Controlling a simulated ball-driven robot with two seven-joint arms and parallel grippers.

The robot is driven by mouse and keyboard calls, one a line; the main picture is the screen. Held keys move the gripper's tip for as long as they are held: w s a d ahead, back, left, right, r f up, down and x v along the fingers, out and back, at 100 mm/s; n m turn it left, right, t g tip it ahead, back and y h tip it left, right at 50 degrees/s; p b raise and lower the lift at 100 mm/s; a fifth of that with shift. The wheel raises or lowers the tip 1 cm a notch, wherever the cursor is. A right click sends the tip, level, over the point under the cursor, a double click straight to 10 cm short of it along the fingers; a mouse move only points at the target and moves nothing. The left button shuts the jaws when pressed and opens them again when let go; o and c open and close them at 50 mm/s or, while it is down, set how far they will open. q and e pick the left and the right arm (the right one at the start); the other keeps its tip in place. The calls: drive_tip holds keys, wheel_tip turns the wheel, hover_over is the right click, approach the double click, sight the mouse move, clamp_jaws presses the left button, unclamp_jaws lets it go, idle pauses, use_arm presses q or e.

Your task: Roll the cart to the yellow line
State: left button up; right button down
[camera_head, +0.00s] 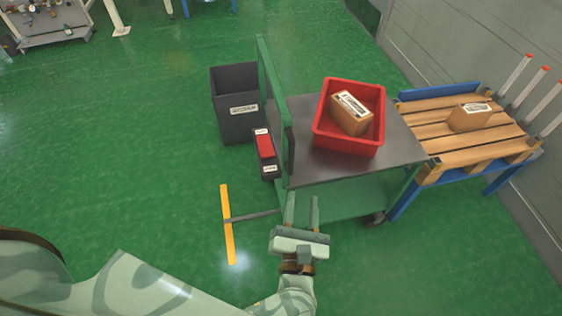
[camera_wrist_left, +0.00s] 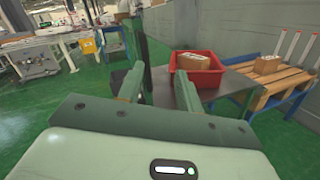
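The cart has a dark grey top (camera_head: 402,147), a green frame and a lower green shelf (camera_head: 345,198). Its tall green handle frame (camera_head: 272,100) stands at its left end. The yellow line (camera_head: 228,225) lies on the floor left of the cart. My left gripper (camera_head: 302,198) is open, its two fingers apart, near the cart's front left corner. Nothing shows between the fingers. In the left wrist view my left gripper (camera_wrist_left: 160,85) points toward the cart; the dark top (camera_wrist_left: 228,84) shows beyond the fingers. Contact with the frame cannot be told. My right gripper is not in view.
A red bin (camera_head: 322,132) with a cardboard box (camera_head: 351,113) sits on the cart. A pallet table (camera_head: 455,152) with another box (camera_head: 469,117) stands right. The floor left is clear.

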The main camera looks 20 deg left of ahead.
sight(291, 152)
use_arm(q)
drive_tip(key=w+a+n, duration=0.1)
drive_tip(key=w+a, duration=0.1)
drive_tip(key=w, duration=0.2)
drive_tip(key=w+a+n+g+y+b, duration=0.1)
drive_tip(key=w+a+n, duration=0.1)
drive_tip(key=w, duration=0.3)
drive_tip(key=w+a+n, duration=0.2)
drive_tip(key=w+a, duration=0.1)
drive_tip(key=w, duration=0.1)
drive_tip(key=shift+w+a+g+y, duration=0.3)
drive_tip(key=shift+w+y, duration=0.05)
drive_tip(key=shift+y, duration=0.05)
clamp_jaws()
